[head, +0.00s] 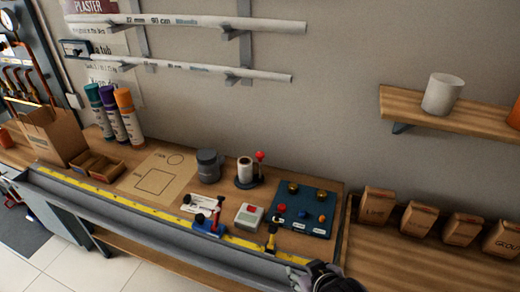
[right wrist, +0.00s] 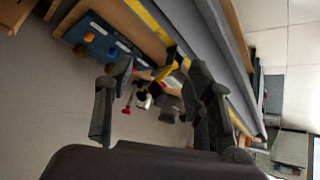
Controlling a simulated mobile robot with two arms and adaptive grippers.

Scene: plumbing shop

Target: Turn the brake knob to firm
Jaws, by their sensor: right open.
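A dark blue panel (head: 290,226) lies on the bench, right of centre in the head view. It carries two brass knobs, a red knob (head: 281,209), a blue knob (head: 303,213) and an orange knob (head: 322,218), with small white labels too small to read. I cannot tell which is the brake knob or where it is set. The panel also shows upper left in the right wrist view (right wrist: 99,42). My right gripper (head: 312,272) is at the bottom of the head view, in front of the panel and apart from it. Its fingers (right wrist: 158,78) are open and empty. My left gripper is out of view.
A yellow and black tool (head: 271,238) stands in front of the panel. Paper bags (head: 417,218) stand right. A yellow-ruled rail edges the bench.

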